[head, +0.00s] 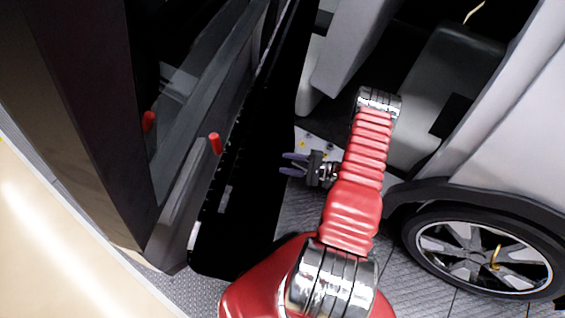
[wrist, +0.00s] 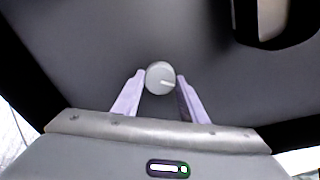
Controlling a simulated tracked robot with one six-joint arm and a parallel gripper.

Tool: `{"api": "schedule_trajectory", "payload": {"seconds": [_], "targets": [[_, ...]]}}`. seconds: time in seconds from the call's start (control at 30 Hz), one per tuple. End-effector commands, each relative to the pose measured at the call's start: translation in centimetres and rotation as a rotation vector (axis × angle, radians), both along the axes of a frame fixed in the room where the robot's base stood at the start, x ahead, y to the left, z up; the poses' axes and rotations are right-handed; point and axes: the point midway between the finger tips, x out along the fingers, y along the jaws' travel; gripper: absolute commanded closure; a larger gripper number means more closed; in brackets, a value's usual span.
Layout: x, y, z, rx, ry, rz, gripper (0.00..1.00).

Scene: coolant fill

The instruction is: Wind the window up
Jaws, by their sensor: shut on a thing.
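In the head view my gripper (head: 287,163) is at the end of the red arm, pointing left at the inner side of the open dark door (head: 245,215). The knob is hidden in the head view. I cannot make out the window glass.
Two red pegs (head: 215,143) (head: 149,122) stand up at the door's left part. The silver car body (head: 505,125) and its wheel (head: 480,258) are to the right of my arm. A dark recess with a light edge (wrist: 272,18) is at the wrist view's top right.

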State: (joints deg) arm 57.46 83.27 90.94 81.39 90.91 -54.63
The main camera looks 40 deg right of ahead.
Motion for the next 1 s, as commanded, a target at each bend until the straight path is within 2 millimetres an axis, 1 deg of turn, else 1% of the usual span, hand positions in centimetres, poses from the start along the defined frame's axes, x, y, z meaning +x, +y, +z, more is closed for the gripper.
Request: {"api": "schedule_trajectory", "payload": {"seconds": [0.3, 0.6, 0.8, 1.0], "targets": [[-0.18, 0.26, -0.25, -0.224, -0.193, 0.004, 0.84], [-0.23, 0.31, -0.35, -0.407, -0.353, 0.006, 0.84], [-0.26, 0.34, -0.41, -0.481, -0.417, 0.006, 0.84], [-0.29, 0.36, -0.47, -0.513, -0.444, 0.007, 0.84]]}}
